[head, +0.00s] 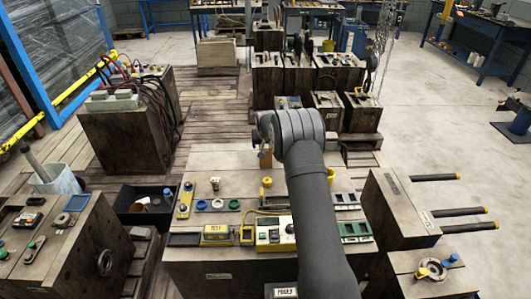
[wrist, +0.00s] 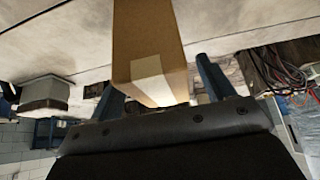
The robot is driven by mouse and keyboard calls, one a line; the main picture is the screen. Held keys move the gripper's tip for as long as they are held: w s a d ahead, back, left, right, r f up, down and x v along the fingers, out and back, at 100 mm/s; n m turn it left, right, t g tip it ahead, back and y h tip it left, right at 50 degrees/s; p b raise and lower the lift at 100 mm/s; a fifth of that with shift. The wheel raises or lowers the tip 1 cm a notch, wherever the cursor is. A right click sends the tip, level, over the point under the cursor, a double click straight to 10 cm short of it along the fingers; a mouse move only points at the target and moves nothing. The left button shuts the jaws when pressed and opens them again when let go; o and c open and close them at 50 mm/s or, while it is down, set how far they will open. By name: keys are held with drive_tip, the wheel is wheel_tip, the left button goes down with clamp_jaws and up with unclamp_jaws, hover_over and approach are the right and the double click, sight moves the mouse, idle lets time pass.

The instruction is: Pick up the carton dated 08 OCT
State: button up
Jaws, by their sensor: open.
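A brown cardboard carton (wrist: 146,40) with a pale tape strip on its end is in the wrist view. It stands between the two blue-grey fingers of my gripper (wrist: 155,76), which is open. No date is readable on the faces I see. In the head view, a small brown piece (head: 265,157) shows just left of my arm's end, probably the same carton. My fingers are mostly hidden there by my arm.
Below my arm is a wooden block (head: 230,274) with switches, buttons and gauges on top. A black bin (head: 144,205) stands to its left. Black rods (head: 459,212) stick out of a block at right. Cable-draped (head: 168,105) and other wooden blocks stand further back.

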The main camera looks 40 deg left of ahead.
drive_tip(key=c, duration=1.2)
drive_tip(key=shift+c, duration=0.2)
drive_tip(key=shift+r, duration=0.1)
